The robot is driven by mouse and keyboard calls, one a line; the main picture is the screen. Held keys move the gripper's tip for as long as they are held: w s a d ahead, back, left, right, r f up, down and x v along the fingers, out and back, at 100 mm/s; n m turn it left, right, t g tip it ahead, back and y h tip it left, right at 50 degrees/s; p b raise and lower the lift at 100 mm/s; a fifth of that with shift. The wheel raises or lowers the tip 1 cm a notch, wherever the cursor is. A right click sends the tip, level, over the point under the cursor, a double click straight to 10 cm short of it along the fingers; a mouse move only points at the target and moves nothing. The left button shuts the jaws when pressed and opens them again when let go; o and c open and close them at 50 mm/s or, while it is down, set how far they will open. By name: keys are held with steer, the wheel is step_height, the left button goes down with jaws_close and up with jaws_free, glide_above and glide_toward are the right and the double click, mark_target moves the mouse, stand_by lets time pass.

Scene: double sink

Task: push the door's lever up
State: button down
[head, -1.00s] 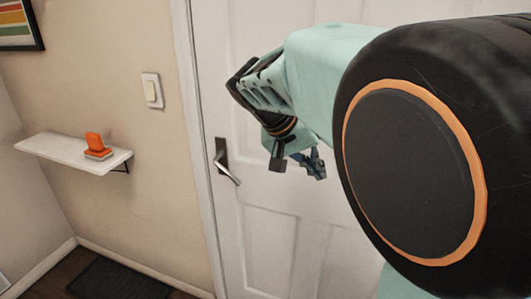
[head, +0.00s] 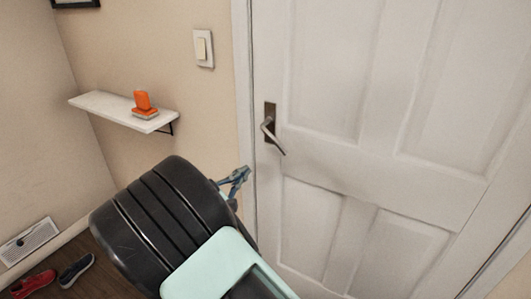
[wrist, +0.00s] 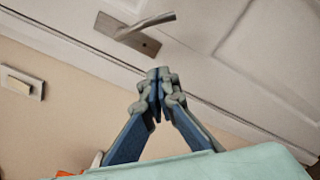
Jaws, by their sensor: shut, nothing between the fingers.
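The white door (head: 360,140) fills the right of the head view and appears closed. Its metal lever (head: 271,138) sits on a dark plate near the door's left edge and slants down to the right. My gripper (head: 243,172) is below and to the left of the lever, apart from it, by the door frame. In the wrist view the fingertips of my gripper (wrist: 158,74) are together and empty. The lever (wrist: 146,26) shows beyond them near the top of that view, on its plate.
A white shelf (head: 110,107) with an orange object (head: 144,103) on it is on the left wall. A light switch (head: 203,48) is left of the door. Shoes (head: 76,268) and a floor vent (head: 28,241) are at the lower left.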

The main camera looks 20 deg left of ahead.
steer(key=shift+a, duration=0.1)
steer(key=w+d+r, duration=0.2)
steer(key=w+d, duration=0.2)
steer(key=w, duration=0.6)
steer(key=shift+w+d+p, duration=0.15)
steer(key=shift+d+p, duration=0.25)
